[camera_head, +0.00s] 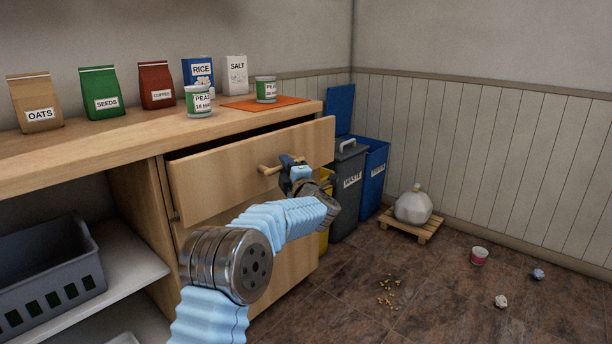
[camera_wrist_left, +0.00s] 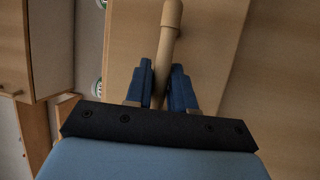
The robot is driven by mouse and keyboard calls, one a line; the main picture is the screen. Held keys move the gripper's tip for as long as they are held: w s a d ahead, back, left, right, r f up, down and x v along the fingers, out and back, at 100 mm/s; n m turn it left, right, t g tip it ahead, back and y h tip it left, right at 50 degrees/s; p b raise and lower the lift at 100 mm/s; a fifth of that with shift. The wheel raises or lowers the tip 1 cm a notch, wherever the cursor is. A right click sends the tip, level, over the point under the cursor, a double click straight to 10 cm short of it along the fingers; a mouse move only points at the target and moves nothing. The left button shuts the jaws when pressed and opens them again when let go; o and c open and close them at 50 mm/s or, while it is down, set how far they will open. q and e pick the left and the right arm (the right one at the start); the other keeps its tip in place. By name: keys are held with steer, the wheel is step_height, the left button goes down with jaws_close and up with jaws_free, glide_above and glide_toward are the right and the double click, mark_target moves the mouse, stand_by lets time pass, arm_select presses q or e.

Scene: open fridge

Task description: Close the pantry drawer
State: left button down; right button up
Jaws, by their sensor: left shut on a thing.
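The pantry drawer (camera_head: 235,176) is the wooden top drawer under the counter. It stands partly open, with a dark gap above its front. Its wooden handle (camera_head: 268,169) is a peg-like bar, seen close in the left wrist view (camera_wrist_left: 171,22). My left gripper (camera_head: 290,162) is at the drawer front with its blue fingers shut on the handle, one finger on each side in the left wrist view (camera_wrist_left: 164,88). The inside of the drawer is hidden. My right gripper is not in view.
The counter (camera_head: 150,133) holds several bags, boxes and two cans, one on an orange mat (camera_head: 240,104). A grey bin (camera_head: 345,195) and blue bin (camera_head: 374,175) stand right of the cabinet. A grey crate (camera_head: 50,270) sits on the left shelf. Litter lies on the floor.

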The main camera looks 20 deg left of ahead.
mark_target(273, 164)
arm_select(q)
steer(key=a, duration=0.2)
steer(key=w+a, duration=0.2)
steer(key=a, duration=0.1)
steer(key=shift+a+f, duration=0.1)
steer(key=shift+a, duration=0.25)
steer(key=c, duration=1.1)
jaws_free()
steer(key=shift+o, duration=0.2)
steer(key=b+v, duration=0.1)
steer(key=v, duration=1.3)
steer(key=shift+w, duration=0.1)
